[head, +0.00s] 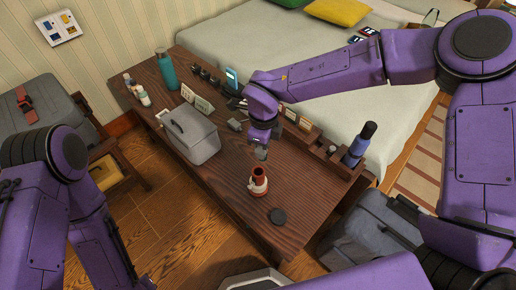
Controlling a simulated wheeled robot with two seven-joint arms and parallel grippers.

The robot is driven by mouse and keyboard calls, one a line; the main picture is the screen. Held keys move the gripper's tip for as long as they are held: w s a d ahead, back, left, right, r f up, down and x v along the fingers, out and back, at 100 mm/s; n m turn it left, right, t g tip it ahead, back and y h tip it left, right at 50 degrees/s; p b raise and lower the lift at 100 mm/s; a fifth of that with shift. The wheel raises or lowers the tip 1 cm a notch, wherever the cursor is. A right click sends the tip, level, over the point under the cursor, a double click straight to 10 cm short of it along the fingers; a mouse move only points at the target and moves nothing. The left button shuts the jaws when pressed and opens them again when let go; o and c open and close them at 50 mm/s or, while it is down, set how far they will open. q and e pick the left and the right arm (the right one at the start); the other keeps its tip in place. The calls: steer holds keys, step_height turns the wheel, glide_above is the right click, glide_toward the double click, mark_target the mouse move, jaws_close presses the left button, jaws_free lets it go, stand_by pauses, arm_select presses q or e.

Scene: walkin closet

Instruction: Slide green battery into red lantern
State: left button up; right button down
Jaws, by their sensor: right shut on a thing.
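The red lantern (259,176), with pale parts, stands upright on the brown wooden table, open end up. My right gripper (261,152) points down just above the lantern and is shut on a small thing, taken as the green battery. The battery is mostly hidden by the fingers, and its colour is hard to make out. A small gap seems to lie between the fingertips and the lantern's top. My left arm comes in at the lower left; its gripper is out of view.
A grey box (189,136) stands to the left. A teal bottle (166,69), cards and small items line the back; a dark blue bottle (360,144) stands at right. The front table area is clear.

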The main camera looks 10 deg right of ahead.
steer(key=f+m+b, duration=0.2)
steer(key=a+f+m+b, duration=0.1)
steer(key=f+b, duration=0.2)
steer(key=shift+s+a+f+m, duration=0.15)
steer(key=shift+f+m, duration=0.05)
steer(key=shift+m, duration=0.2)
steer(key=shift+r, duration=0.1)
stand_by(0.3)
steer(key=shift+p, duration=0.4)
steer(key=shift+p, duration=0.35)
stand_by(0.6)
